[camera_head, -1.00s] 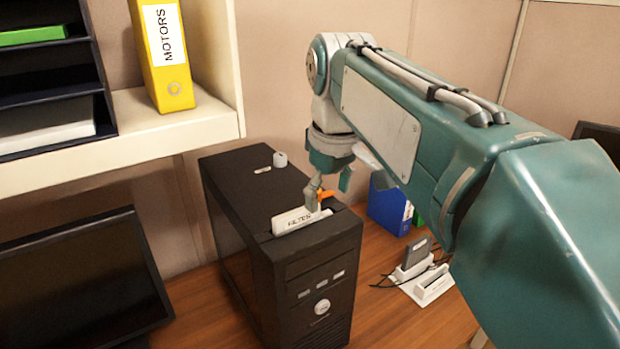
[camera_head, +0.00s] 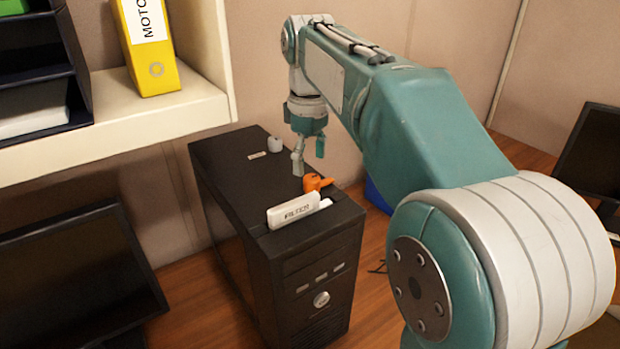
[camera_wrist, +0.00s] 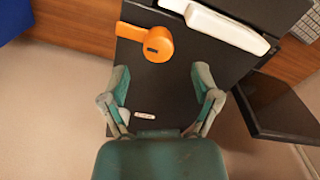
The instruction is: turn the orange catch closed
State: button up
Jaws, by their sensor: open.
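The orange catch (camera_head: 316,183) sits on top of the black computer tower (camera_head: 240,200), beside the white cartridge labelled FILTER (camera_head: 293,211). In the wrist view the catch (camera_wrist: 146,42) shows a round hub with a dark slot and a lever pointing to the left, away from the white cartridge (camera_wrist: 215,25). My gripper (camera_head: 309,160) is above the tower top, behind the catch, with its fingers pointing down. The wrist view shows the fingers (camera_wrist: 163,80) spread apart with nothing between them, and the catch lies beyond their tips.
A small white knob (camera_head: 275,144) stands on the tower's rear top. A shelf (camera_head: 150,125) with a yellow binder (camera_head: 148,55) is at the left, above a dark monitor (camera_head: 75,275). Another monitor (camera_head: 598,155) is at the right.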

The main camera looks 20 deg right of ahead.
aim_at(312, 178)
jog(key=shift+d+f, duration=0.15)
jog(key=shift+f, duration=2.05)
grip_shut()
jog(key=shift+s+f, duration=0.1)
